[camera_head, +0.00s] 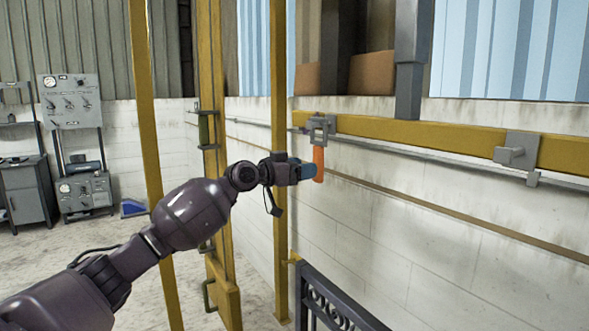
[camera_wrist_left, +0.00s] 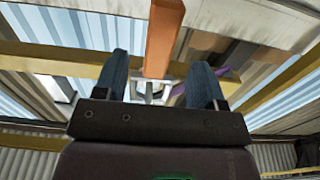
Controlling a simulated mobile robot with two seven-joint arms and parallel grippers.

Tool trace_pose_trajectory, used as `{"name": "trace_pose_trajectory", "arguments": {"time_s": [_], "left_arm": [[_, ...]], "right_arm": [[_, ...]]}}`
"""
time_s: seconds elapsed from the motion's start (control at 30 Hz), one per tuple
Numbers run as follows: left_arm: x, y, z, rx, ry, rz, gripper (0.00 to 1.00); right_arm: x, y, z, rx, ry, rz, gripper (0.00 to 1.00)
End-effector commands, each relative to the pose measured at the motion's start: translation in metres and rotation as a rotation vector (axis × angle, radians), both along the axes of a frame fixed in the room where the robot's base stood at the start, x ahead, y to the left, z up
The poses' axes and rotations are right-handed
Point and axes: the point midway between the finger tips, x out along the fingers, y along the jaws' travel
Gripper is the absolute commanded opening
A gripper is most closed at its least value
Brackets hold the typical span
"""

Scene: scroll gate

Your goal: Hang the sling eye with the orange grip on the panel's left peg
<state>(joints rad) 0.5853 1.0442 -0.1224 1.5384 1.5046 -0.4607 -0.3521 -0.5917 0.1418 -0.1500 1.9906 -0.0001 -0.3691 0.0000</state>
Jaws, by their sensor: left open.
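The orange grip (camera_head: 318,163) hangs upright just below a grey fitting (camera_head: 320,126) at the left end of the yellow beam. A small purple piece (camera_head: 299,130) sits beside that fitting; I cannot tell how the sling eye sits there. My left gripper (camera_head: 309,171) is at the orange grip, with its blue fingers beside it. In the left wrist view the fingers of the left gripper (camera_wrist_left: 160,75) are apart, and the orange grip (camera_wrist_left: 163,40) shows between them. A dark scrollwork panel (camera_head: 318,300) stands low, with a small yellow piece (camera_head: 293,258) at its top left corner. My right gripper is not in view.
The yellow beam (camera_head: 430,133) runs along the white block wall and bears another grey block (camera_head: 516,152) at right. Yellow posts (camera_head: 279,220) stand beside my arm. A grey cabinet (camera_head: 27,190) and gauge boards (camera_head: 69,100) are far left. Floor between is clear.

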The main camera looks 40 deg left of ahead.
Motion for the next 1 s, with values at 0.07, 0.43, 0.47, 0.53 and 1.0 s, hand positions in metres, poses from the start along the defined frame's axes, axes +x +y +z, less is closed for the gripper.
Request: {"name": "trace_pose_trajectory", "arguments": {"time_s": [0.07, 0.43, 0.47, 0.53, 1.0], "left_arm": [[0.005, -0.002, 0.001, 0.000, -0.001, -0.001, 0.64], [0.027, -0.012, 0.000, -0.001, -0.001, -0.001, 0.64], [0.029, -0.012, -0.001, -0.001, -0.001, -0.001, 0.64], [0.033, -0.014, -0.001, -0.001, -0.001, 0.000, 0.64], [0.045, -0.019, 0.000, 0.000, 0.001, -0.001, 0.64]], "right_arm": [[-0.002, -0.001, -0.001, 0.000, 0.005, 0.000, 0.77], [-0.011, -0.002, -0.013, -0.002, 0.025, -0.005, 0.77], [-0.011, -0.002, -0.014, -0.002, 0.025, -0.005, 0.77], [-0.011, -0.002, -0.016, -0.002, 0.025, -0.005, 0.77], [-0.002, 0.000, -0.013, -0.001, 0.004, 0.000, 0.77]]}}
